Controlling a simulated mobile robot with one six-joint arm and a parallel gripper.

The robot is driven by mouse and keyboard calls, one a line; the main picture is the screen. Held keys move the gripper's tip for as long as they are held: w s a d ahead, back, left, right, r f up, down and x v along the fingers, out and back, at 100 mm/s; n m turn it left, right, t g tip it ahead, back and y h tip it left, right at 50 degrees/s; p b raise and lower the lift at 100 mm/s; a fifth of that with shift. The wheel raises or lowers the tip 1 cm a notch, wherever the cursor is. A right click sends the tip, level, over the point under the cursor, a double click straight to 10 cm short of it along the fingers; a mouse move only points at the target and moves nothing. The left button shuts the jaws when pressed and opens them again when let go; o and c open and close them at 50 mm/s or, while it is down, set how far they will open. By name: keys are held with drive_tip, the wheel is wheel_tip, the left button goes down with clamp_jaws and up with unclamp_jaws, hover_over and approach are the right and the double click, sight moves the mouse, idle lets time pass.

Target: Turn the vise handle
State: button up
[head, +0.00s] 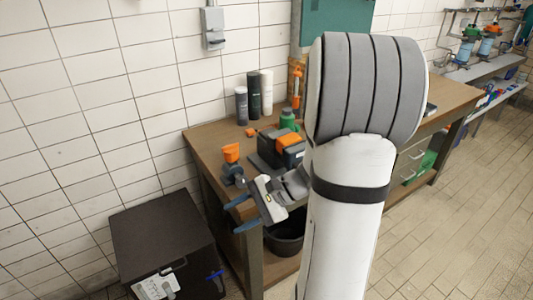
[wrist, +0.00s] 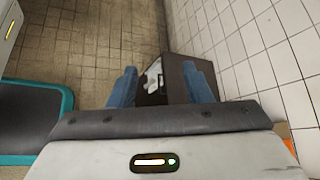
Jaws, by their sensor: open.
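My gripper (head: 234,217) is in front of the left end of the wooden workbench (head: 205,134), with its two blue fingers apart and pointing left. Nothing is between the fingers. In the wrist view my gripper (wrist: 158,77) also shows open, its fingers spread over a view of the floor and a dark box. A small dark blue-grey fixture (head: 233,175) at the bench's left front edge, just behind the fingers, may be the vise. An orange piece (head: 231,152) stands directly above it. I cannot make out a handle; my gripper may hide part of it. No vise shows in the wrist view.
A dark box (head: 165,232) stands on the floor at left; it also shows in the wrist view (wrist: 178,72). A black and orange case (head: 280,147) and several bottles (head: 254,95) stand on the bench. A black bucket (head: 285,236) is below. The tiled wall is close behind.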

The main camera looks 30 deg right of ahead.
drive_tip(key=w+d+f+m+t+h+p, duration=0.1)
drive_tip(key=d+f+m+t+h, duration=0.2)
drive_tip(key=d+m+t, duration=0.5)
drive_tip(key=w+d+f+m+t+h, duration=0.1)
drive_tip(key=w+d+f+m+h, duration=0.25)
drive_tip(key=d, duration=0.75)
drive_tip(key=s+d+f+m+t+h+p, duration=0.1)
drive_tip(key=d+f+m+t+h, duration=0.1)
drive_tip(key=d+m+t+h, duration=0.45)
drive_tip(key=w+d+y, duration=0.1)
drive_tip(key=w, duration=0.1)
drive_tip(key=w+g+y+p, duration=0.1)
drive_tip(key=w, duration=0.2)
drive_tip(key=w+d, duration=0.1)
drive_tip(key=w, duration=0.1)
drive_tip(key=shift+w+d+f+m+g+y, duration=0.25)
drive_tip(key=shift+d+m+y, duration=0.1)
drive_tip(key=shift+m+y, duration=0.05)
drive_tip(key=shift+c, duration=0.3)
clamp_jaws()
